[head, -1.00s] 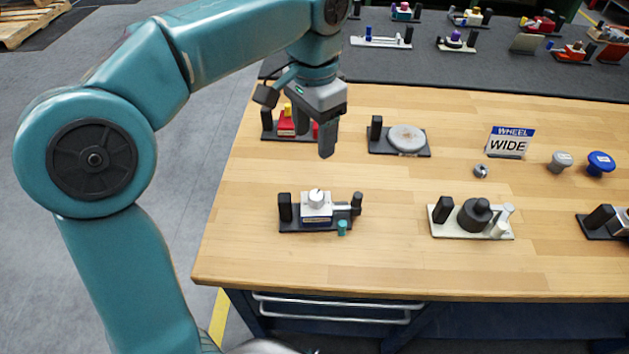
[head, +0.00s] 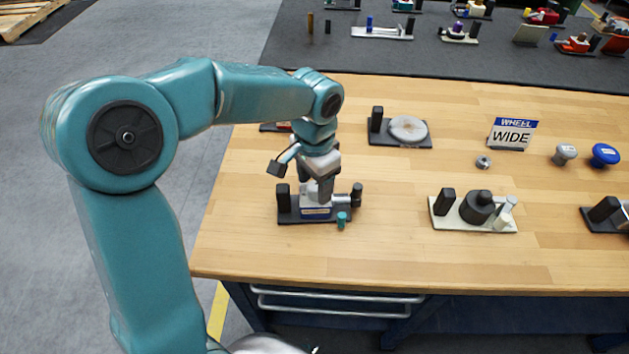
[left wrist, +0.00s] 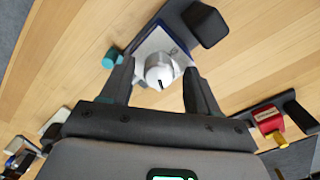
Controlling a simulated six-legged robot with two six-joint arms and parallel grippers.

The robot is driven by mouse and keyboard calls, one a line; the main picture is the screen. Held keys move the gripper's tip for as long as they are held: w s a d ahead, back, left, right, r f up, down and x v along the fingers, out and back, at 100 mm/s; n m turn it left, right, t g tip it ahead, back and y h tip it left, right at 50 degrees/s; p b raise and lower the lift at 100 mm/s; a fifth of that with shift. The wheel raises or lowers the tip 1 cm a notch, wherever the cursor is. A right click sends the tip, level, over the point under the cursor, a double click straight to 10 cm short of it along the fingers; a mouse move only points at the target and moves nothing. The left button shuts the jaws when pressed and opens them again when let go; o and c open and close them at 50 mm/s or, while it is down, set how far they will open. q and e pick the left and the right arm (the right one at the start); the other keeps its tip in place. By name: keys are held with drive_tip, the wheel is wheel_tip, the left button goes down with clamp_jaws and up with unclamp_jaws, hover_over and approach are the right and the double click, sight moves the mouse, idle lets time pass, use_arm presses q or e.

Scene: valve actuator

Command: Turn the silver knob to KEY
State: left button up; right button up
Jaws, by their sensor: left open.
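The silver knob (left wrist: 161,70) sits on a white block with a blue label, part of a valve fixture with a dark base (head: 290,217). In the left wrist view the knob lies between the fingertips of my left gripper (left wrist: 158,78), which is open with a finger on each side. I cannot tell whether the fingers touch it. In the head view my left gripper (head: 322,190) points down over the fixture and hides the knob. The label on the block (head: 315,211) is too small to read. My right gripper is not in view.
Black posts stand at both ends of the fixture, with a teal cap (head: 341,219) at its front. A cream fixture with a black knob (head: 477,207) stands to the right. A round disc fixture (head: 408,129) and a WIDE sign (head: 511,134) are behind. Bare wood lies between.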

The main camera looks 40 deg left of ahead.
use_arm(q)
drive_tip(key=shift+d, duration=0.1)
drive_tip(key=c, duration=1.1)
drive_tip(key=shift+o, duration=0.2)
drive_tip(key=shift+n+b, duration=0.5)
drive_tip(key=shift+n, duration=2.4)
drive_tip(key=o, duration=1.1)
drive_tip(key=shift+c, duration=0.2)
